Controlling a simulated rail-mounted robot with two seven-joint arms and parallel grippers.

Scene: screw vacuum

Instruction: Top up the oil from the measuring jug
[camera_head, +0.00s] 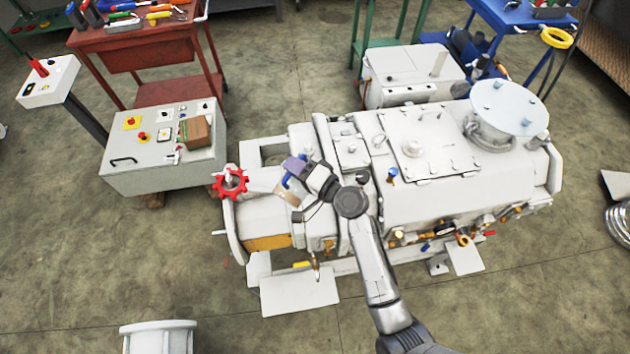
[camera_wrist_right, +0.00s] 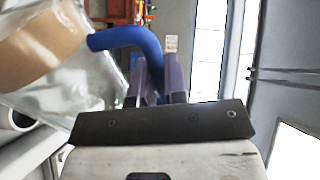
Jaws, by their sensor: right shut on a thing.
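My right gripper (camera_head: 296,168) is above the left end of the white pump machine (camera_head: 345,150). Its purple fingers, also in the wrist view (camera_wrist_right: 160,82), are shut on the blue handle (camera_wrist_right: 128,38) of the measuring jug. The clear jug (camera_wrist_right: 92,75) holds tan-brown oil at the left of the wrist view. In the head view the jug (camera_head: 284,192) is small and partly covered by my gripper. It looks tilted over the machine near the red handwheel (camera_head: 230,183). The filler opening and any oil stream cannot be made out. My left gripper is not in view.
A grey control box (camera_head: 165,165) with a brown block (camera_head: 195,131) on it stands at left. A red tool table (camera_head: 140,40) is behind it. A round pale disc (camera_head: 508,107) tops the machine's right end. The floor in front is mostly open.

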